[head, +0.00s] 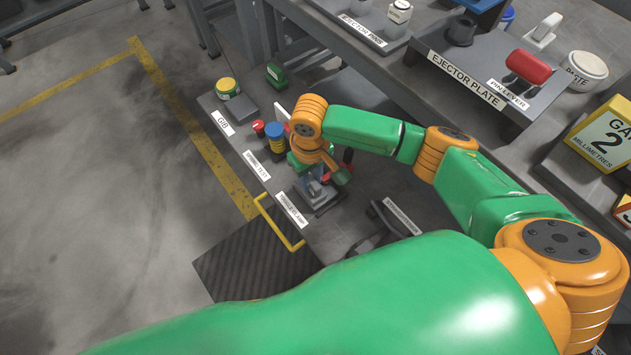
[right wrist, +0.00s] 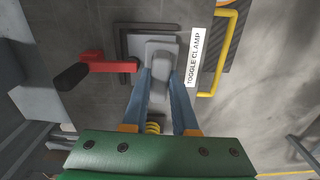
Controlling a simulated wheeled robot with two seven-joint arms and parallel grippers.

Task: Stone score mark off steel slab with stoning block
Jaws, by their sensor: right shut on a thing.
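My right gripper (head: 318,178) is over the toggle clamp station on the bench. In the right wrist view the gripper (right wrist: 160,80) has its two blue-grey fingers shut on a light grey block (right wrist: 159,52). The block is over a dark grey fixture (right wrist: 128,42) with a red lever (right wrist: 108,66) and black handle at its left. In the head view the fixture (head: 325,207) shows partly below the gripper. I cannot tell the steel slab apart from the block and fixture, and no score mark can be made out. My left gripper is not in view.
A TOGGLE CLAMP label (head: 292,210) and a yellow rail (head: 278,228) line the bench edge. Red and blue cylinders (head: 275,131) stand close to the arm. A yellow-topped tin (head: 228,89) and a green box (head: 276,74) stand behind. The ejector plate (head: 480,62) is at upper right.

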